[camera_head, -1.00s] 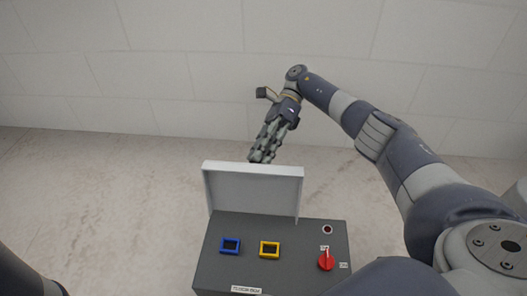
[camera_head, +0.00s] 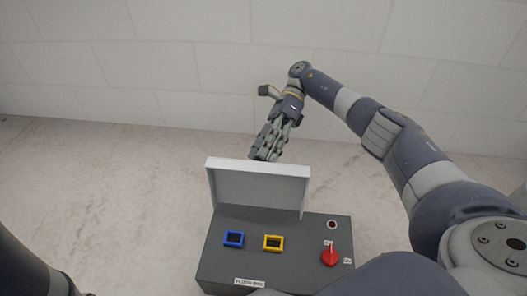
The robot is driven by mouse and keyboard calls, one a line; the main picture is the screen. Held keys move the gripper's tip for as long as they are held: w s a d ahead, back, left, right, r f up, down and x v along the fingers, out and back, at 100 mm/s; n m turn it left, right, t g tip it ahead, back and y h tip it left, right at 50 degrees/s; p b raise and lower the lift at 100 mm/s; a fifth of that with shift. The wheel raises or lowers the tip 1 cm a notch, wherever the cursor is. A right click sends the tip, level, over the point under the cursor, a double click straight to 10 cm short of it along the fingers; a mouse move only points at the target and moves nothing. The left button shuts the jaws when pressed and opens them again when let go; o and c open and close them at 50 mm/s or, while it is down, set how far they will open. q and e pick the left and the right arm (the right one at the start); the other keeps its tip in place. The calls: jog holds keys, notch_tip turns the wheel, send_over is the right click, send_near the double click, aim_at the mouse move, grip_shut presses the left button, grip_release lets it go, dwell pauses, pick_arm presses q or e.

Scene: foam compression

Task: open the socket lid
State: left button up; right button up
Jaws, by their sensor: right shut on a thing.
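The white socket lid (camera_head: 258,187) stands raised, roughly upright, at the back of a dark grey box (camera_head: 228,270). A blue-framed socket (camera_head: 234,239) and a yellow-framed socket (camera_head: 273,243) lie uncovered on the box top in front of it. My right gripper (camera_head: 265,153) reaches down from behind, with its fingertips at the lid's top edge, left of the edge's right end. It is shut on the lid; the fingertips are partly hidden behind it. My left gripper is not in view; only a dark part of my left arm shows at the lower left.
A red rotary knob (camera_head: 330,257) and a small round red indicator (camera_head: 332,225) sit on the box's right side. A label (camera_head: 249,282) is on the front. A pale tiled wall (camera_head: 130,70) stands behind. The surface left of the box is clear.

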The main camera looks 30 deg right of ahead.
notch_tip(320, 180, up, 10)
jog(key=shift+w+a+f, duration=0.15)
jog(key=shift+f, duration=0.1)
dwell(0.4)
